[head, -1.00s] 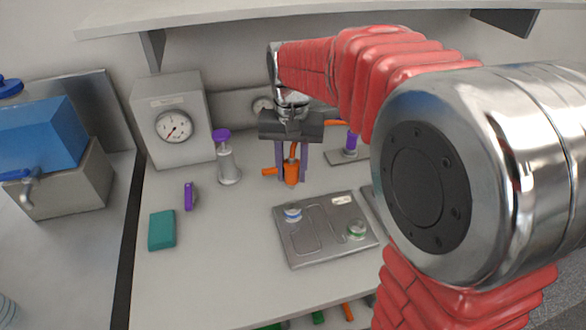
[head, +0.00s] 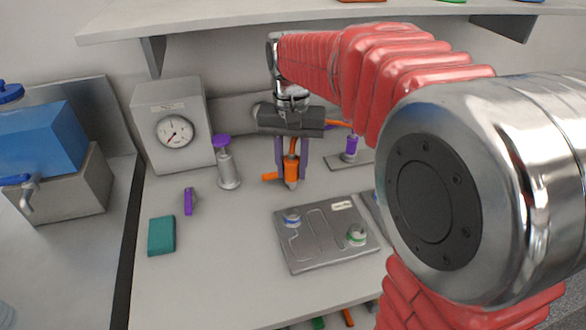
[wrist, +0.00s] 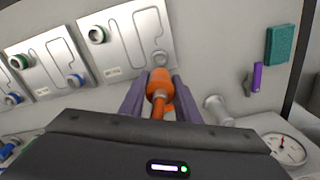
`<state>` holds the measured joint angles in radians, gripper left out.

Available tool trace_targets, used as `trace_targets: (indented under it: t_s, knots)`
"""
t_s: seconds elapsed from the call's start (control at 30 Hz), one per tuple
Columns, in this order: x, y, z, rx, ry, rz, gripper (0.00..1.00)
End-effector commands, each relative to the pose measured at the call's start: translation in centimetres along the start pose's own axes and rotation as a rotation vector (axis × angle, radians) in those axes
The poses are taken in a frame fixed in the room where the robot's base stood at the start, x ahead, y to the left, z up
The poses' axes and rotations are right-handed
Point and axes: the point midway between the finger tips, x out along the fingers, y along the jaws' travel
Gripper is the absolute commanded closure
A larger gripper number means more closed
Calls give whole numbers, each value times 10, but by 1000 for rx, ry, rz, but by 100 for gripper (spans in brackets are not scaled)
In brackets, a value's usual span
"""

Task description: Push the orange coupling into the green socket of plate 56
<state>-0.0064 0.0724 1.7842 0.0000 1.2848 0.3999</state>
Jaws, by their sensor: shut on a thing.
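The orange coupling (head: 291,170) is held between the purple fingers of my gripper (head: 291,178); it also shows in the wrist view (wrist: 159,86). It hangs upright above the bench, with an orange side stub and an orange hose. The nearest grey plate (head: 318,253) lies in front of it, to the lower right in the head view. The coupling is apart from both sockets. The plate's label (head: 342,205) is too small to read.
More plates (wrist: 42,72) with green and blue sockets lie beside it in the wrist view. A gauge box (head: 168,103), a purple-topped cylinder (head: 228,168), a purple piece (head: 189,201) and a teal block (head: 161,235) stand left. A shelf (head: 250,18) hangs overhead. Bench front left is clear.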

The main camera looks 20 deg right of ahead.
Motion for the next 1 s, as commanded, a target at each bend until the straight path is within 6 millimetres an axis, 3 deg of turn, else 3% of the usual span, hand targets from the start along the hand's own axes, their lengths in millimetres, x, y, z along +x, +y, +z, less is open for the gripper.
trace_targets:
  t_s: [0.6, 1.0]
  knots:
    - [-22, 0, 0, 0, 1, 0, 100]
    - [-24, 0, 0, 0, 0, 0, 100]
